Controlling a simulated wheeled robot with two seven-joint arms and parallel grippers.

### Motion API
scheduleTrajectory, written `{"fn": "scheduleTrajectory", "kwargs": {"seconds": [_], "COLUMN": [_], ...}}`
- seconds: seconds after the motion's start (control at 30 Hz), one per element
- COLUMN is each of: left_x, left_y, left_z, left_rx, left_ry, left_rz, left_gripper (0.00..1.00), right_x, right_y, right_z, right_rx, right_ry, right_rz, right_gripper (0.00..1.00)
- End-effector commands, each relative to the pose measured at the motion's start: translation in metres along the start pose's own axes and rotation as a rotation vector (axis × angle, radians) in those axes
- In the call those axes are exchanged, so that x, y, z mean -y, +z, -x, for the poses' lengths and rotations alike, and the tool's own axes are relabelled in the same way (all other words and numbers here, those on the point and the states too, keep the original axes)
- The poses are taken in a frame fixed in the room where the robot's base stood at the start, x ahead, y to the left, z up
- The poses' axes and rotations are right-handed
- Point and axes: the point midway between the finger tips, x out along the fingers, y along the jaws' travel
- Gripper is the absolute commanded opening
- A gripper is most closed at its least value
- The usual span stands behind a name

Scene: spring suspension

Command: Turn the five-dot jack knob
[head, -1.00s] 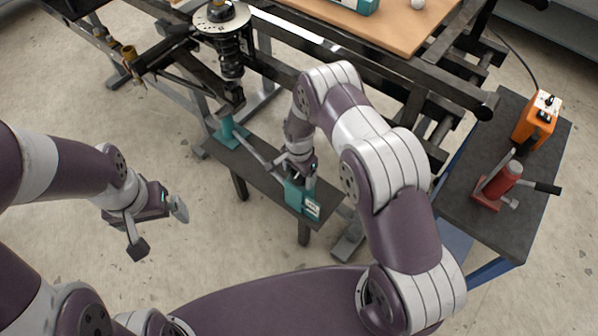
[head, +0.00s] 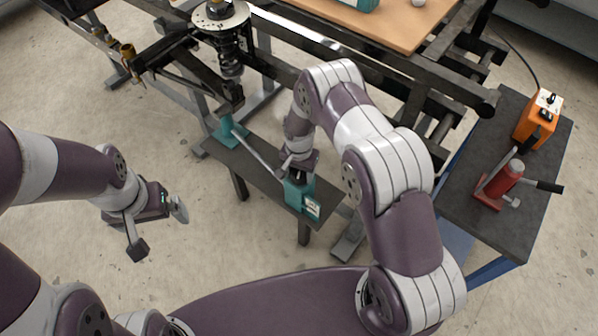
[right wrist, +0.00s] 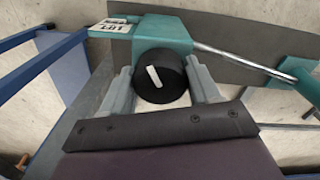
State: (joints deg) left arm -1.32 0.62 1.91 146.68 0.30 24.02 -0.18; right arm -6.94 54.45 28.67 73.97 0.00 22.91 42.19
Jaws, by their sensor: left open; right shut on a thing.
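The teal jack box (head: 299,198) stands on the right part of a dark low bench, with a white label (head: 313,207) at its front corner. In the right wrist view the box (right wrist: 165,28) carries a round black knob (right wrist: 160,78) with a white pointer line, tilted a little left of upright. My right gripper (right wrist: 163,82) has one finger on each side of the knob and is shut on it. The label's marks (right wrist: 113,26) are too small to read as dots. My left gripper (head: 158,222) is open and empty, over the floor at the left.
A metal rod (head: 258,152) runs from the box to a teal stand (head: 231,130) below the spring strut (head: 230,45). The black frame (head: 350,62) lies behind my right arm. At the right, a dark cart (head: 470,190) holds a red jack (head: 503,185) and an orange box (head: 538,120).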

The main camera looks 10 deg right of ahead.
Motion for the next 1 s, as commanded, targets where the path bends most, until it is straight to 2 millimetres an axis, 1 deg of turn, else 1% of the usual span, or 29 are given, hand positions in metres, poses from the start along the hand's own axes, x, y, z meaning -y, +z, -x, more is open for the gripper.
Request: {"fn": "scheduleTrajectory", "kwargs": {"seconds": [1.0], "left_x": [0.0], "left_y": [0.002], "left_z": [-0.014], "left_rx": [0.0], "left_ry": [0.0], "left_rz": [0.0], "left_gripper": [1.0], "right_x": [-0.002], "right_y": [-0.002], "right_z": [0.0], "right_rx": [-0.001], "right_ry": [0.0], "right_rz": [0.963], "right_gripper": [0.31]}}
